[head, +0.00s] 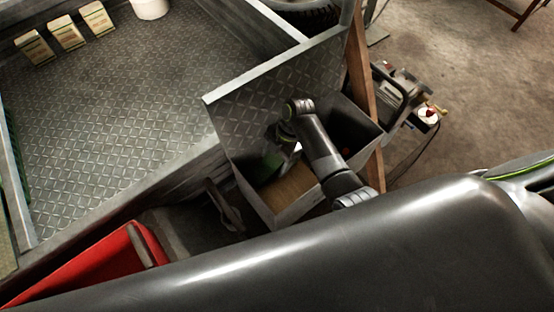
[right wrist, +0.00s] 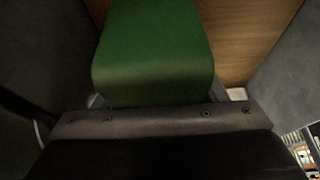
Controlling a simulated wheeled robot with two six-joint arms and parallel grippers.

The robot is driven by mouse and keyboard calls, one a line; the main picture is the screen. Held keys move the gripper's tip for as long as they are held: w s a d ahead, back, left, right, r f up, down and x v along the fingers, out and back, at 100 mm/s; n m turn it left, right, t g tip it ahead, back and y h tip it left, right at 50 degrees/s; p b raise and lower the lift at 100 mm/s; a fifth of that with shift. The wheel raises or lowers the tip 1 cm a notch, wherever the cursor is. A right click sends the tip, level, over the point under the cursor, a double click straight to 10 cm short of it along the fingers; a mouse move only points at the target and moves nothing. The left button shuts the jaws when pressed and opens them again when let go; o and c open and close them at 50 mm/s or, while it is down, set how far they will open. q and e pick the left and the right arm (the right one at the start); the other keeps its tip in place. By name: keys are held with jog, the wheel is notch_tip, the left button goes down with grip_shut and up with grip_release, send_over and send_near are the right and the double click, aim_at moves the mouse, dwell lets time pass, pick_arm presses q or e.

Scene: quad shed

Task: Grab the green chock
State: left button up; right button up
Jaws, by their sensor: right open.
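The green chock (head: 268,166) lies inside an open grey metal box (head: 284,217), partly hidden by my right arm in the head view. In the right wrist view the green chock (right wrist: 155,50) fills the upper middle, close in front of my right gripper (right wrist: 165,98). The right gripper is open and reaches down into the box. Small parts of its fingers show at either side of the chock's near end. Whether they touch it I cannot tell. My left gripper is not in view.
The box's raised tread-plate lid (head: 262,98) stands behind my right arm. A wood-brown surface (head: 290,188) shows inside the box. A wooden post (head: 362,75) rises at its right. A tread-plate bed (head: 110,130) with several small cartons lies left, and a red bin (head: 90,268) lower left.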

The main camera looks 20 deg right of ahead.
jog(key=shift+r, duration=0.1)
jog(key=c, duration=1)
jog(key=shift+o, duration=0.2)
notch_tip(320, 180, up, 12)
jog(key=shift+w+r+p, duration=0.1)
jog(key=shift+p, duration=0.95)
notch_tip(320, 180, up, 4)
jog(key=p, duration=0.3)
send_over(275, 156)
jog(key=shift+r+p, duration=0.75)
jog(key=shift+r, duration=0.15)
